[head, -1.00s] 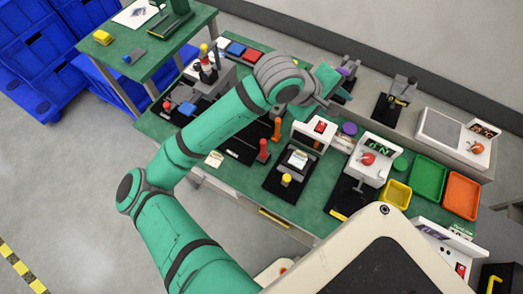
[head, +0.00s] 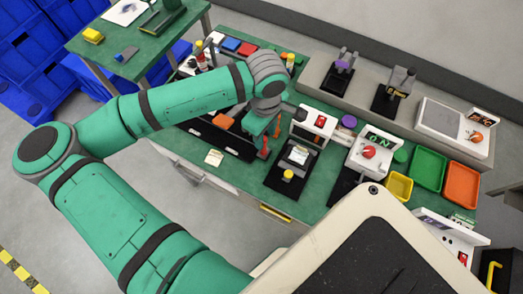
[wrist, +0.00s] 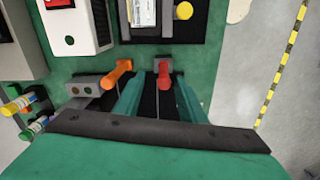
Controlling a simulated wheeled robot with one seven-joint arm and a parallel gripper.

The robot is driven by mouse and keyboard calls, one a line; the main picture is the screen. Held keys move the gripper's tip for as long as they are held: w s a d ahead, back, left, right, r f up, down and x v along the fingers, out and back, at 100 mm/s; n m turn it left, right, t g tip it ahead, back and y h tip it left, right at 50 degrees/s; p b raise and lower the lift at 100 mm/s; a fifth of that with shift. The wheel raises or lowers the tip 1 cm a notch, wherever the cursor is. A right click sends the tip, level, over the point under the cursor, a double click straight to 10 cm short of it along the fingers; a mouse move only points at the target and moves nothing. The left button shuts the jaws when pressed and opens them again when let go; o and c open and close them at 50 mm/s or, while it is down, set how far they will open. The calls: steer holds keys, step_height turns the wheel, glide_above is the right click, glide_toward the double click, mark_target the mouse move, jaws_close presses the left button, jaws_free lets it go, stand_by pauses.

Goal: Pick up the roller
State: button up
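A red-handled tool (wrist: 164,74) and an orange-handled tool (wrist: 116,74) stand side by side on the bench in the wrist view. In the head view the red one (head: 263,150) and the orange one (head: 277,128) are partly behind my gripper. I cannot tell for sure which of them is the roller. My gripper (wrist: 160,88) is open, with its two green fingers pointing down toward the bench. The red handle shows between the fingertips, the orange one outside the left finger. No grip on either shows. In the head view my gripper (head: 260,122) is low over the green bench.
The green bench (head: 230,172) also holds a white box with a red button (head: 319,121), a black fixture with a yellow knob (head: 288,175) and a red-knob press (head: 367,154). Yellow (head: 397,186), green (head: 428,176) and orange (head: 461,185) trays stand at right.

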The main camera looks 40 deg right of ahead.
steer(key=shift+s+d+f, duration=0.15)
steer(key=shift+f, duration=0.4)
steer(key=f, duration=0.2)
steer(key=a+f, duration=0.1)
steer(key=f, duration=0.1)
steer(key=shift+f, duration=0.55)
steer(key=shift+d, duration=0.1)
jaws_close()
